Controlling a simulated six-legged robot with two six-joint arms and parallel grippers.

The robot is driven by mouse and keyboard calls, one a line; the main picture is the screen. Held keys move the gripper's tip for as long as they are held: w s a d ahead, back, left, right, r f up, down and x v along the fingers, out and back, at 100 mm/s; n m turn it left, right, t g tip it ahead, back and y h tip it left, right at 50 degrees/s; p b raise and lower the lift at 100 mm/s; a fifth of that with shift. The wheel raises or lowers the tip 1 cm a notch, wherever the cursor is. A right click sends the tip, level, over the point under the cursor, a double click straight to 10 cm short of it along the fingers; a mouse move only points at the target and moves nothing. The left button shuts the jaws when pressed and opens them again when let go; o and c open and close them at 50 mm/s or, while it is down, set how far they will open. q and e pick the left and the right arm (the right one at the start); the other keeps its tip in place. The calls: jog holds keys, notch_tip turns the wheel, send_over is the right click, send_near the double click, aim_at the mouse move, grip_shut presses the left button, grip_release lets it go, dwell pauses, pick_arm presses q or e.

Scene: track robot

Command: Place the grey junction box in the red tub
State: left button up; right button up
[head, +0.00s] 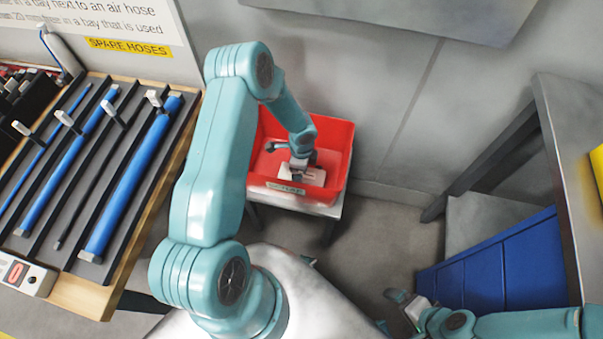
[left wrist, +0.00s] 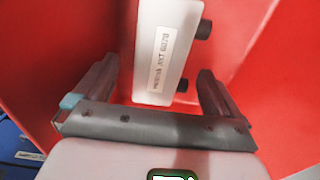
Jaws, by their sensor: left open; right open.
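The red tub (head: 335,140) stands on a small light stand in the middle of the head view. Its red walls fill the left wrist view (left wrist: 275,60). The grey junction box (head: 313,177), pale with a printed label and dark round fittings on one side, is inside the tub; it also shows in the left wrist view (left wrist: 167,45). My left gripper (head: 298,165) reaches down into the tub. Its jaws are open on either side of the box, with gaps to both fingers (left wrist: 158,72). My right gripper (head: 404,303) is open and empty, low at the right, away from the tub.
A wooden-edged bench (head: 88,296) with blue hoses in dark bays (head: 130,185) is at the left. A blue cabinet (head: 495,265) and a grey table (head: 565,150) stand at the right. A grey wall is close behind the tub.

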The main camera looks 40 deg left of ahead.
pick_arm(q)
notch_tip(320, 180, up, 6)
jog(key=shift+p, duration=0.35)
